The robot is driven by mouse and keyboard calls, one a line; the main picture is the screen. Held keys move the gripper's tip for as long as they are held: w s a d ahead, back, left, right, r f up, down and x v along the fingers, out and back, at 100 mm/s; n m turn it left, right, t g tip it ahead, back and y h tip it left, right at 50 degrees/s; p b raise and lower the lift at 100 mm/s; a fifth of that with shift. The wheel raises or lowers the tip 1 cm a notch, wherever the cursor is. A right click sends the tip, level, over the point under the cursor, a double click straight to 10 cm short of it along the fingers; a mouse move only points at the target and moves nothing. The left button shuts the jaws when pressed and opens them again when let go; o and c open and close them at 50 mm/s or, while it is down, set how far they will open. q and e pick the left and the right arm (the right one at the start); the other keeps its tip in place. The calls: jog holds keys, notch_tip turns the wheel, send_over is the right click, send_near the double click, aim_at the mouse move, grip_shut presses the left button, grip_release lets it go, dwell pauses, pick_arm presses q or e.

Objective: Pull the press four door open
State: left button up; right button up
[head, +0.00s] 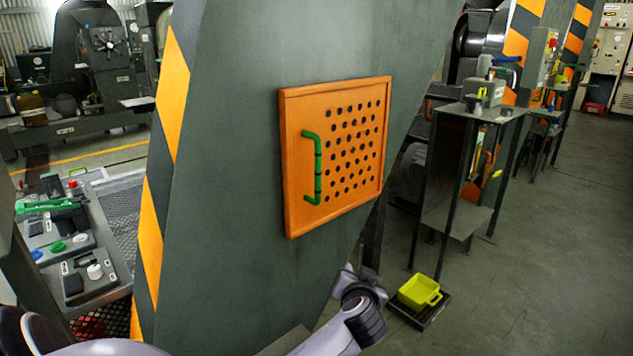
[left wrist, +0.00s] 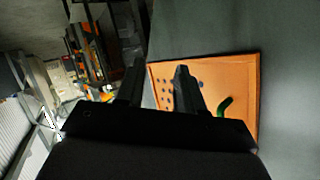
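The press four door is an orange square panel with rows of dark holes (head: 366,148), set on the grey slanted press wall. It appears shut, flush in its frame. A green bar handle (head: 318,172) stands upright on its left side. In the left wrist view, turned upside down, the door (left wrist: 240,78) lies beyond the fingers, with part of the handle (left wrist: 222,106) visible. My left gripper (left wrist: 158,76) has its two dark fingers apart with nothing between them, off the handle. In the head view my arm shows below the door; its fingertips are unclear. My right gripper is not seen.
A metal stand (head: 460,150) with tools is right of the press. A yellow-green bin (head: 420,291) sits low on a dark tray. A control bench (head: 75,245) is at the left. Open floor (head: 560,230) lies to the right.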

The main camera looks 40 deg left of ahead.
pick_arm(q)
jog(key=w+a+r+n+g+y+b, duration=0.1)
jog(key=w+a+r+n+y, duration=0.3)
jog(key=r, duration=0.5)
jog(key=n+g+y+b, duration=0.1)
jog(key=n+g+y, duration=0.4)
jog(key=n, duration=0.3)
send_near(319, 157)
jog(key=x, duration=0.4)
jog(key=shift+a+r, duration=0.1)
jog(key=shift+a, duration=0.05)
jog(key=p+x, duration=0.1)
jog(key=x, duration=0.4)
jog(key=shift+x, duration=0.8)
grip_shut()
